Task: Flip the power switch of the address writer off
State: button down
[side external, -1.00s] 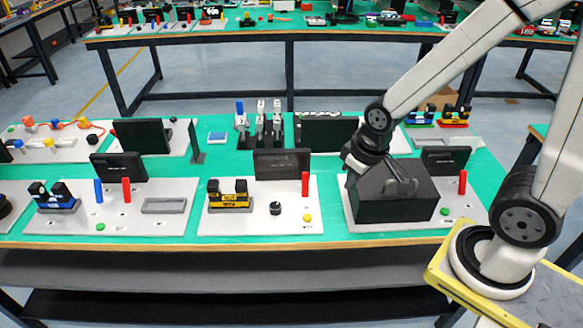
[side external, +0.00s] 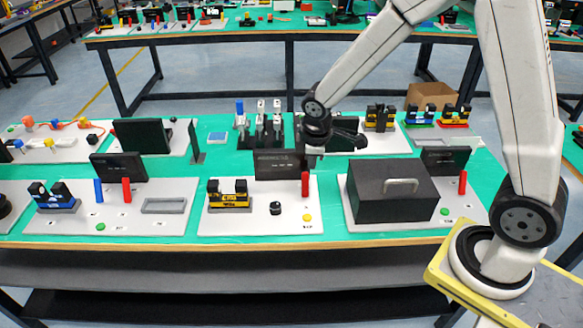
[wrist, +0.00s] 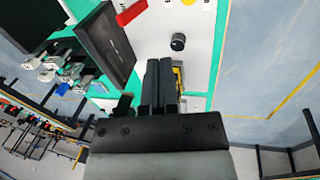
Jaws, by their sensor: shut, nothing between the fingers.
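The middle board (side external: 262,225) carries a red lever switch (side external: 306,184), a black knob (side external: 276,208), a yellow button (side external: 307,217), a yellow-and-black device (side external: 229,194) and a dark display (side external: 281,164). I cannot read which station is the address writer. My gripper (side external: 312,163) is above the back right of this board, close to the red lever and the display. In the wrist view my gripper (wrist: 160,62) is shut with nothing between its fingers. The red lever (wrist: 131,12) shows there at the top, beside the display (wrist: 103,45) and the knob (wrist: 178,41).
A black box with a grey handle (side external: 392,192) stands on the board to the right. A red lever (side external: 463,183) and green button (side external: 445,212) are beside it. The left board (side external: 125,212) has blue and red levers. Several grey-and-blue devices (side external: 260,122) stand behind.

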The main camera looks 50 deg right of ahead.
jog(key=shift+w+d+f+n, duration=0.1)
jog(key=shift+w+f+n, duration=0.25)
jog(key=shift+w, duration=0.3)
jog(key=shift+f, duration=0.1)
send_over(305, 184)
jog(key=s+a, duration=0.3)
jog(key=s, duration=0.1)
jog(key=x, duration=0.3)
jog(key=a+x, duration=0.1)
jog(key=x, duration=0.2)
jog(key=s+x, duration=0.1)
jog(key=x, duration=0.2)
jog(key=shift+s+a+f, duration=0.1)
jog(key=shift+a+f, duration=0.2)
jog(key=shift+f, duration=0.05)
jog(key=shift+w+d+f, duration=0.25)
jog(key=shift+w+d, duration=0.2)
jog(key=shift+w, duration=0.05)
jog(key=shift+w+d+f, duration=0.2)
jog(key=shift+w+d, duration=0.25)
jog(key=shift+d, duration=0.05)
jog(key=shift+w+d+f, duration=0.2)
jog(key=shift+w+d, duration=0.15)
jog(key=shift+w, duration=0.05)
jog(key=shift+d, duration=0.1)
